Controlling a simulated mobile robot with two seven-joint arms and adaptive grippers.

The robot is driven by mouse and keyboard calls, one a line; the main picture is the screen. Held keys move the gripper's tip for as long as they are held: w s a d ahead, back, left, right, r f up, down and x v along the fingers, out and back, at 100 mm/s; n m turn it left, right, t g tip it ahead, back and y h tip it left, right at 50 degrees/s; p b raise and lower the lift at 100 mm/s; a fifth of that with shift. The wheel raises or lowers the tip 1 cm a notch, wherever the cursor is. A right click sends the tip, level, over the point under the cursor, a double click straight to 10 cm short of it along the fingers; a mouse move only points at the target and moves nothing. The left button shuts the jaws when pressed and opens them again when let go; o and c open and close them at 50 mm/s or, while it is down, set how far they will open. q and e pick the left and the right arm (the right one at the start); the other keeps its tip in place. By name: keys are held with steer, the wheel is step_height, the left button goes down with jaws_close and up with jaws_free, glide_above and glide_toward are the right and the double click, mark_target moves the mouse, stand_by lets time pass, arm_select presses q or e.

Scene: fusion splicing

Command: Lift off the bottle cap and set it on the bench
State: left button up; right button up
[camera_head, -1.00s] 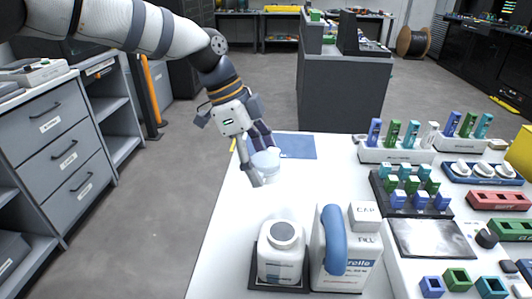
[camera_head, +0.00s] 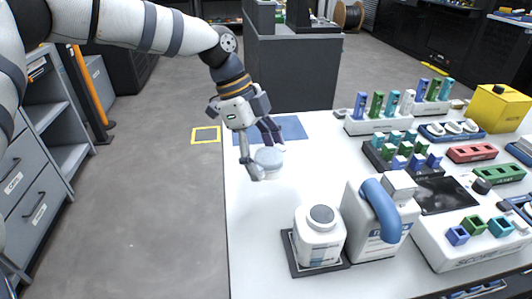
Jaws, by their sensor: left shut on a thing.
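The bottle cap (camera_head: 268,158), a pale whitish cylinder, is between the fingers of my left gripper (camera_head: 262,153), which is shut on it. The cap is over the far left part of the white bench (camera_head: 262,225); I cannot tell whether its underside touches the surface. The white bottle (camera_head: 318,247) stands upright, apart from the cap, on a dark square tray (camera_head: 293,263) nearer the front. A grey round opening or inner top shows on the bottle. My right gripper is not in view.
A white jug with a blue handle (camera_head: 384,212) stands right of the bottle. A blue mat (camera_head: 292,127) lies behind my left gripper. Racks with coloured pieces (camera_head: 400,125) and a yellow box (camera_head: 497,108) fill the right side. The bench's left front is clear.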

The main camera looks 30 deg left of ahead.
mark_target(271, 194)
arm_select(q)
steer(key=shift+f+b, duration=0.9)
steer(key=shift+f, duration=1.95)
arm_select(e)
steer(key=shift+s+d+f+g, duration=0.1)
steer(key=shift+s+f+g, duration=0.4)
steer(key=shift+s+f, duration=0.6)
arm_select(q)
steer(key=shift+r, duration=0.1)
steer(key=shift+f, duration=0.6)
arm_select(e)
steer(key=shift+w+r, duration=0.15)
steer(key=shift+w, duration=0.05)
arm_select(q)
steer(key=o, duration=1.1)
steer(key=shift+o, duration=0.2)
